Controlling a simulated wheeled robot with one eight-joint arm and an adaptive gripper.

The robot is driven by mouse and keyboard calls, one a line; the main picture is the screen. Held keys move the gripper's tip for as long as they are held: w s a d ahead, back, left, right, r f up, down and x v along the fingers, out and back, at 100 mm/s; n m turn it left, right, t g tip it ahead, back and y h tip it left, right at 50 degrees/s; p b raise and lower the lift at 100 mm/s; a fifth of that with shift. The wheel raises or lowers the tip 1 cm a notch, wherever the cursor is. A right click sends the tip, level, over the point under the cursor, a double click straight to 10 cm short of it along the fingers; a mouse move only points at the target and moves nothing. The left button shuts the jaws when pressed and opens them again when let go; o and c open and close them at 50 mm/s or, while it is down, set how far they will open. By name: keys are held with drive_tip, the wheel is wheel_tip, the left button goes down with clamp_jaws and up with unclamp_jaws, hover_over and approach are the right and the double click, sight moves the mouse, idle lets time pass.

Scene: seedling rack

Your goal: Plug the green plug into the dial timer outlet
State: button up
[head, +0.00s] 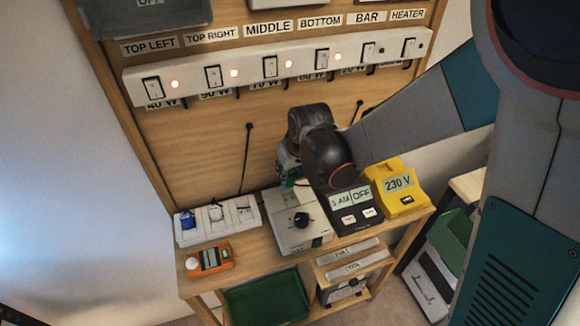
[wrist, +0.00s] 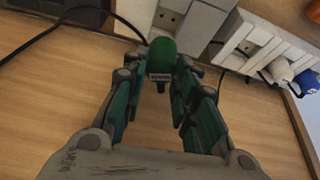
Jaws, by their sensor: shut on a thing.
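The green plug (wrist: 161,57) is between the fingertips of my gripper (wrist: 162,72) in the wrist view, shut on it. A pale box with a round-holed socket face (wrist: 170,18) lies just beyond the plug; it looks like the dial timer. The plug looks apart from its holes, but the exact gap cannot be told. In the head view, the dial timer (head: 303,220) is a white box with a black knob on the shelf.
An orange device (head: 209,260) lies in front. A black cord (wrist: 50,29) crosses the wrist view.

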sight(291, 183)
drive_tip(key=shift+f+b, duration=2.4)
drive_tip(key=shift+f, duration=0.85)
drive_tip(key=o, duration=1.2)
drive_tip(key=shift+c, duration=0.2)
drive_tip(key=shift+v, duration=3.85)
drive_tip(key=shift+s, duration=0.1)
